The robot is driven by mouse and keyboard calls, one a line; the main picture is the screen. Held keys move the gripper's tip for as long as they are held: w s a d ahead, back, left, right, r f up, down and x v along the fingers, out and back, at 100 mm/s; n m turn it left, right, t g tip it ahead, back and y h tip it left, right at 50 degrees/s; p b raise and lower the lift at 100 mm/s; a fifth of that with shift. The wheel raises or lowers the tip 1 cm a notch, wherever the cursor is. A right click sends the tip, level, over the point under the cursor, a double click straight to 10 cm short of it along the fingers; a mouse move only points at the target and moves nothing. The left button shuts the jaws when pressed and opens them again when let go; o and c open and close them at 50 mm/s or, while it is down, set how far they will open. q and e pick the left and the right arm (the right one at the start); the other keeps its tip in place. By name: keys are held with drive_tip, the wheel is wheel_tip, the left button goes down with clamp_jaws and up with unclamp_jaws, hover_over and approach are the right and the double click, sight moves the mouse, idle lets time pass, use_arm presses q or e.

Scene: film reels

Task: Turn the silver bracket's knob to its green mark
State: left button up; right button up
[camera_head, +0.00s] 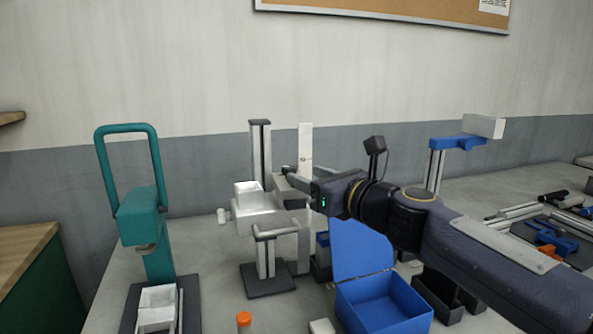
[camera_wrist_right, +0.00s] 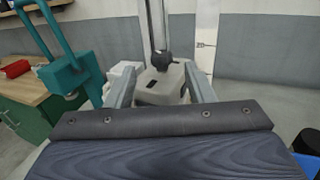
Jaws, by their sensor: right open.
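No green mark can be made out. My right gripper (camera_head: 282,180) is open at the bracket's head. Its two fingers (camera_wrist_right: 160,90) flank the block in the wrist view; contact cannot be told. My left gripper is out of view.
A teal press (camera_head: 140,215) with a tall loop handle stands to the left. A blue open box (camera_head: 385,305) lies below my right arm. A blue-topped stand (camera_head: 458,143) and loose tools (camera_head: 550,235) are at right.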

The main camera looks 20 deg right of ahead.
sight(294, 170)
drive_tip(key=x, duration=0.5)
drive_tip(key=shift+w, duration=0.25)
drive_tip(key=c, duration=1)
